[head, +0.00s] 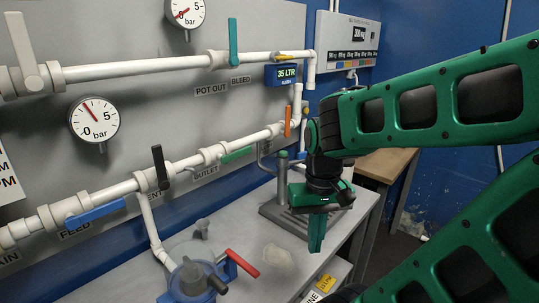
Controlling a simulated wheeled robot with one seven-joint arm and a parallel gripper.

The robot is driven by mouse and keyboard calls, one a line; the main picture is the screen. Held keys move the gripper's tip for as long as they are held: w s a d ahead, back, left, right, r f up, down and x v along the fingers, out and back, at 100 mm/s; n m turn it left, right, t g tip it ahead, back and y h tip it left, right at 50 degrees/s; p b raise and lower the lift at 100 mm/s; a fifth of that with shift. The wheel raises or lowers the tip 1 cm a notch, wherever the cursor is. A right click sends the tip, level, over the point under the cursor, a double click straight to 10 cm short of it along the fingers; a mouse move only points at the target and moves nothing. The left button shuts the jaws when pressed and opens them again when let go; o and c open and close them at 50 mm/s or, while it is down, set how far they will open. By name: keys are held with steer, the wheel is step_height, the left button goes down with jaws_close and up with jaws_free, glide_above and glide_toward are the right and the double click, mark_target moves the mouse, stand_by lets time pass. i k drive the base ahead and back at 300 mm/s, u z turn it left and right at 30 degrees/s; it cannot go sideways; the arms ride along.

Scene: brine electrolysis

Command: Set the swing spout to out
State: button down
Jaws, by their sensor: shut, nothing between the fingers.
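No part is plainly labelled as the swing spout, so I cannot tell for sure which one it is. A thin grey bent tube (263,158) hangs below the lower white pipe, right of the OUTLET label. A white downpipe (311,68) ends the upper pipe near the display, and an orange lever (288,121) sits on the lower pipe's right end. My gripper (316,240) points down with its fingers together, empty, above the right part of the grey bench. It is right of the bent tube and appears apart from it. My gripper and wrist hide part of the bench behind them.
A grey stand with a post (283,180) is just left of my gripper. A blue vessel fitting with a red lever (242,263) stands at the front left. Valve levers line both pipes. A wooden table (385,165) is behind my arm. The bench's middle (235,225) is mostly clear.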

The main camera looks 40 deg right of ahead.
mark_target(301, 156)
steer(key=u, duration=0.05)
steer(key=k, duration=0.9)
steer(key=z, duration=0.55)
steer(key=i, duration=1)
